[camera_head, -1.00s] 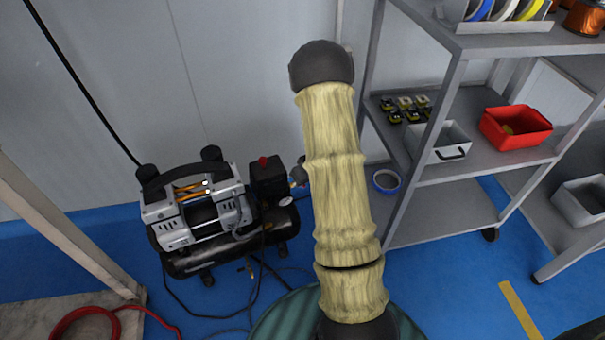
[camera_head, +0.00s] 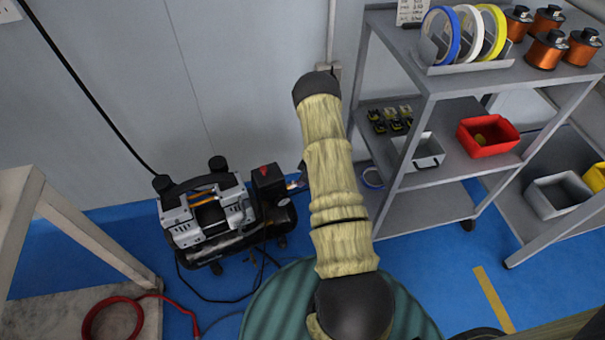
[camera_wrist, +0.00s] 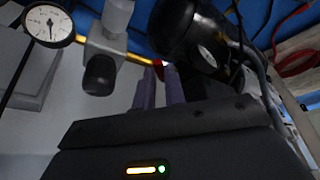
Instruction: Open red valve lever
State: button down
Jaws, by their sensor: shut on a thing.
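The red valve lever (camera_wrist: 158,68) shows as a small red piece at the tips of my gripper in the wrist view, beside a brass pipe (camera_wrist: 140,57). My gripper (camera_wrist: 158,72) has its two purple-grey fingers close together on the lever, which they mostly hide. In the head view the air compressor (camera_head: 208,215) stands on the blue floor, left of my arm. My arm hides most of the gripper there, and I cannot make out the lever. The lever's exact angle cannot be told.
A round pressure gauge (camera_wrist: 47,25) and a black tank (camera_wrist: 190,35) are close to the gripper. A grey shelf cart (camera_head: 430,190) stands right of my arm, with a red bin (camera_head: 488,137). A red hose (camera_head: 112,318) lies at lower left. A wall is behind.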

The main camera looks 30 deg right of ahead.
jog(key=shift+w+d+n+g+y+p, duration=0.2)
jog(key=shift+w+n+g, duration=0.3)
jog(key=shift+n, duration=1.05)
jog(key=shift+w+d+n+g+y+p, duration=0.1)
jog(key=shift+w+d+n+g+y, duration=0.3)
jog(key=shift+n, duration=1.1)
jog(key=shift+w+d+n+g+y+p, duration=0.15)
jog(key=shift+w+n+g, duration=0.45)
jog(key=shift+n, duration=0.95)
jog(key=shift+a, duration=0.1)
jog(key=c, duration=1.5)
grip_release()
jog(key=shift+o, duration=0.2)
jog(key=shift+s+r, duration=0.1)
